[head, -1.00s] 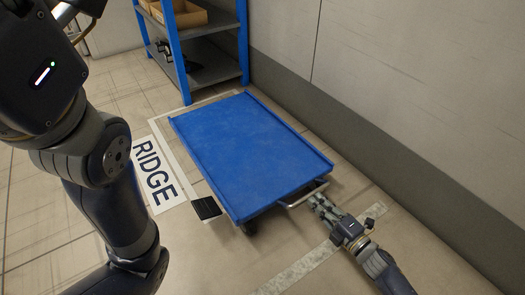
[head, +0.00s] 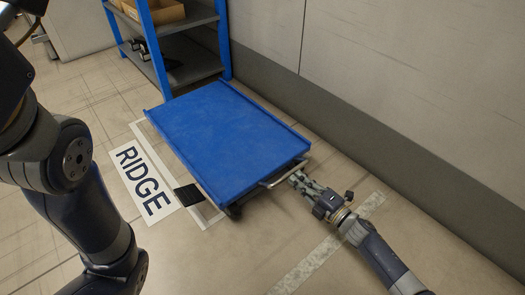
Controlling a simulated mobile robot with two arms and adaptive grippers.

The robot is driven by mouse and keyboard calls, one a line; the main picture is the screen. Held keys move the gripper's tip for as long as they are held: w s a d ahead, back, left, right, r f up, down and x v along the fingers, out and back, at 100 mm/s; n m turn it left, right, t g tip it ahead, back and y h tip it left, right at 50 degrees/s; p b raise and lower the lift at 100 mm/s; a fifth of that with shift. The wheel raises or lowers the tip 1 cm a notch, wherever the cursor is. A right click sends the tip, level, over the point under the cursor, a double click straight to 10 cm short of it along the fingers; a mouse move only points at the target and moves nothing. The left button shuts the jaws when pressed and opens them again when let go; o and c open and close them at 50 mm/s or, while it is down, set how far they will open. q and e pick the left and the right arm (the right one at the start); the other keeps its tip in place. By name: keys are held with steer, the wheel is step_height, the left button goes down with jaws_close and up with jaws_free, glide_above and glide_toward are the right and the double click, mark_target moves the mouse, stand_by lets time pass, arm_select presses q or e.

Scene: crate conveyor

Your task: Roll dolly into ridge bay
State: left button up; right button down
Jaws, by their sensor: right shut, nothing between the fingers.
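The blue dolly (head: 225,130) stands on the floor in the head view, its deck empty. It is beside the white RIDGE floor label (head: 146,182). White tape (head: 166,150) marks the bay outline along the dolly's left side. A metal handle (head: 284,175) sticks out at the dolly's near end. My right gripper (head: 297,180) is shut and empty, its fingertips close to the handle; I cannot tell if they touch it. My left arm is at the left edge and its gripper is out of the picture.
A blue shelf rack (head: 158,55) with cardboard boxes (head: 155,10) stands just past the dolly's far end. A wall (head: 400,110) runs along the right. A black patch (head: 188,195) lies by the dolly's near left corner. A pale tape strip (head: 325,245) crosses the near floor.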

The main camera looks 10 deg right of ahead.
steer(key=shift+b+x, duration=1.65)
steer(key=shift+x, duration=2.95)
steer(key=p+v, duration=0.4)
steer(key=v, duration=0.6)
